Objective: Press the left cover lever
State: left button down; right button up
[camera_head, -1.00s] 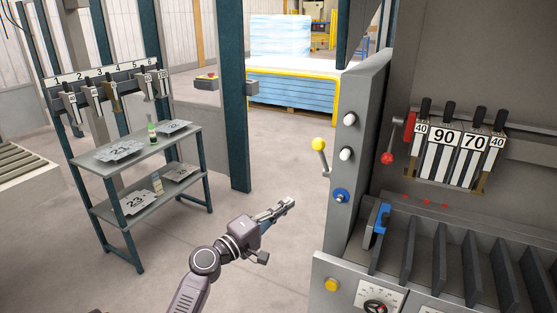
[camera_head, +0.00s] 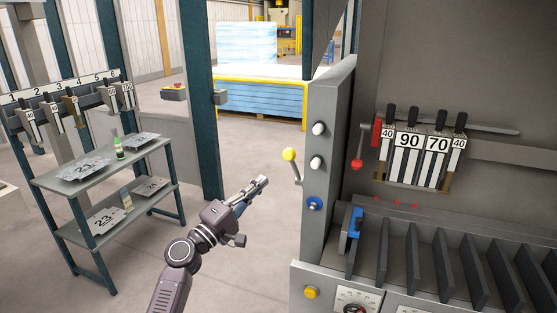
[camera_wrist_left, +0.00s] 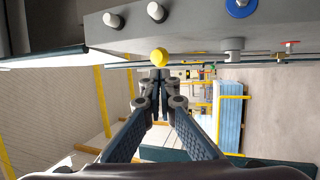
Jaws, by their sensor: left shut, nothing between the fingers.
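The lever with a yellow ball knob (camera_head: 290,155) stands on the left side of the machine's grey column (camera_head: 325,180), its grey arm slanting down to the right. My left gripper (camera_head: 264,181) is shut and empty, below and left of the yellow knob and apart from it in the head view. In the left wrist view the yellow knob (camera_wrist_left: 158,56) shows just beyond the closed fingertips (camera_wrist_left: 160,76). I cannot tell the exact gap in depth. My right gripper is not in view.
A red-knobbed lever (camera_head: 357,165) sits further right, beside several numbered tools (camera_head: 422,150). The column carries white knobs (camera_head: 317,129) and a blue button (camera_head: 314,203). A shelf rack (camera_head: 105,170) stands at left. Open floor lies between rack and machine.

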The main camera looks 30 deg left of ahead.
aim_at(285, 159)
pick_arm(q)
jog(key=p+x, duration=0.2)
jog(key=x, duration=0.5)
jog(key=shift+r+p, duration=0.1)
jog(key=shift+p, duration=0.25)
jog(key=shift+w+d+p, duration=0.15)
jog(key=shift+w+p, duration=0.15)
jog(key=shift+w, duration=0.5)
jog(key=shift+w+r, duration=0.1)
jog(key=shift+r, duration=0.05)
